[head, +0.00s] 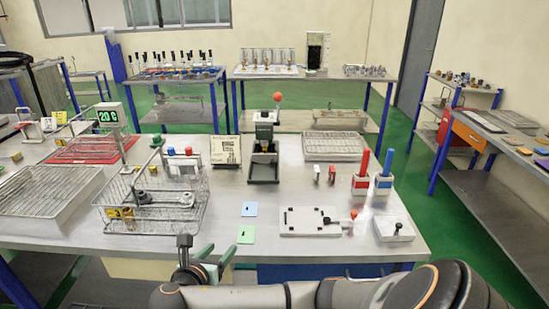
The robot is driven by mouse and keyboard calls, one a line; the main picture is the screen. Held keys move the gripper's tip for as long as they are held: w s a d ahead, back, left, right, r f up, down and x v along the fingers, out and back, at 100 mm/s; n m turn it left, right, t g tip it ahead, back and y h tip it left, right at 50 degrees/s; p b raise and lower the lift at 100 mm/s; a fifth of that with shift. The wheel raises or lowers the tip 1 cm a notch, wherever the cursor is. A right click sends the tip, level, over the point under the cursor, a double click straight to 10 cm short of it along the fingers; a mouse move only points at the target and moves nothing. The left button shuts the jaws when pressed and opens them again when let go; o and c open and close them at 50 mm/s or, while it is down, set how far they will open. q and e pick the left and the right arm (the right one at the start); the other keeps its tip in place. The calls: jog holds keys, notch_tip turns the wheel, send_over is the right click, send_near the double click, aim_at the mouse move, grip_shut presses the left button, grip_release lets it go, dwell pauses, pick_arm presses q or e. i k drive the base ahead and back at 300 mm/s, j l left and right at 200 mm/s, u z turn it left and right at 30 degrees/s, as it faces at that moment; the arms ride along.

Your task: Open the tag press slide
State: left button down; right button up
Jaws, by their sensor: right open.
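A dark green press (264,133) stands upright at the back middle of the near table, with a red ball on its lever (277,97). A dark green tray-like part, which looks like its slide (263,168), is at its front; I cannot tell how far it is out. My right arm crosses the bottom of the picture from the right. Its gripper (206,252) is open at the table's front edge, well short of the press and apart from it. No object shows between its fingers. My left gripper is not in view.
A blue card (250,209) and a green card (246,234) lie before the press. A wire basket (150,205) stands to the left. A white plate fixture (310,221), a small lever box (394,228) and red and blue handled blocks stand to the right.

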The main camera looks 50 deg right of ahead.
aim_at(271, 157)
jog(key=i+l, duration=0.1)
jog(key=l, duration=0.3)
jog(key=i+l, duration=0.15)
jog(key=l, duration=0.25)
jog(key=i+l, duration=0.1)
jog(key=l, duration=0.25)
jog(key=i+l, duration=0.15)
jog(key=l, duration=0.25)
